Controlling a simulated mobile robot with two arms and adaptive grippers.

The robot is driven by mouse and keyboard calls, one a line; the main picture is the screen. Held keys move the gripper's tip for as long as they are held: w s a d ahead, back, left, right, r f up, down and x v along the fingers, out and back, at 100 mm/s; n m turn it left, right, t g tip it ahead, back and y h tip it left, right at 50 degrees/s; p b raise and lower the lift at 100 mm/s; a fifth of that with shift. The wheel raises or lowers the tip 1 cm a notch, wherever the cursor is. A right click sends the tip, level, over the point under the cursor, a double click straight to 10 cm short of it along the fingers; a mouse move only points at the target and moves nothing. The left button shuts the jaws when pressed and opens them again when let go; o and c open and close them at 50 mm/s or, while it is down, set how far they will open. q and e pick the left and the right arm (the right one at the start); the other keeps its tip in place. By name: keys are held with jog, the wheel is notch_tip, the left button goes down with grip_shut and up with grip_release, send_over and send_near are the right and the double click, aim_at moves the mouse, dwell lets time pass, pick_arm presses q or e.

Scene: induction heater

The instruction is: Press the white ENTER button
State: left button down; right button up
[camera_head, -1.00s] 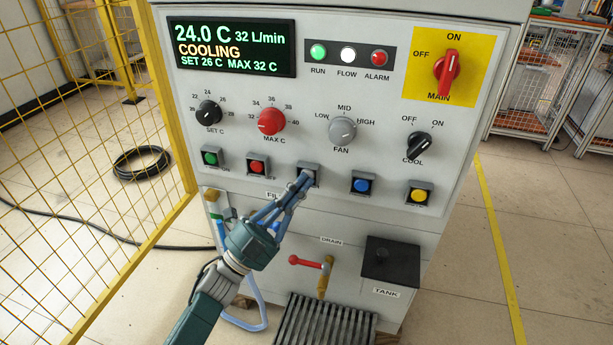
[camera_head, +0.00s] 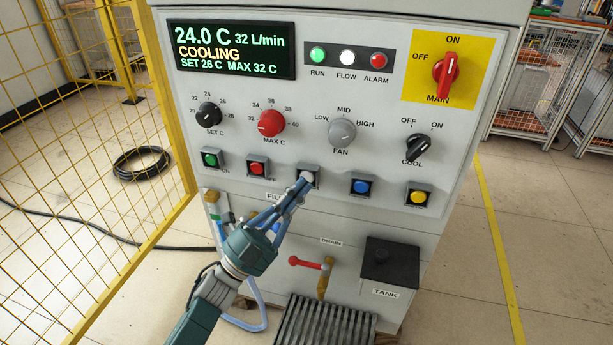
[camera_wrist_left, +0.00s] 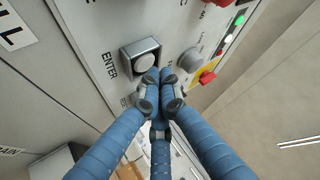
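The white ENTER button (camera_head: 307,176) sits in a dark square housing, in the middle of the button row on the grey panel. It also shows in the left wrist view (camera_wrist_left: 145,61) beside its ENTER label, with its face uncovered. My left gripper (camera_head: 302,185) has its three blue fingers drawn together with nothing between them. In the left wrist view its fingertips (camera_wrist_left: 159,87) lie just off the edge of the button's housing. I cannot tell whether they touch it. My right gripper is not in view.
A red button (camera_head: 257,168) and a blue button (camera_head: 362,186) flank it. Knobs and a display (camera_head: 232,48) reading COOLING are above. Below are a red drain handle (camera_head: 306,263) and a black tank box (camera_head: 391,262). A yellow mesh fence (camera_head: 90,150) stands left.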

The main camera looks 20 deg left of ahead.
pick_arm(q)
jog(key=shift+s, duration=0.25)
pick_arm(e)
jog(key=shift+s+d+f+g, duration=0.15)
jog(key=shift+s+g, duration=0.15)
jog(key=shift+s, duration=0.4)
pick_arm(q)
jog(key=shift+s+p, duration=0.95)
jog(key=shift+s, duration=1.55)
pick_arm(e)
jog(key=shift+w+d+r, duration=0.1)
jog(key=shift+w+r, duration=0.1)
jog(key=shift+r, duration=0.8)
pick_arm(q)
jog(key=s+p, duration=0.2)
jog(key=s, duration=0.9)
jog(key=shift+p, duration=0.35)
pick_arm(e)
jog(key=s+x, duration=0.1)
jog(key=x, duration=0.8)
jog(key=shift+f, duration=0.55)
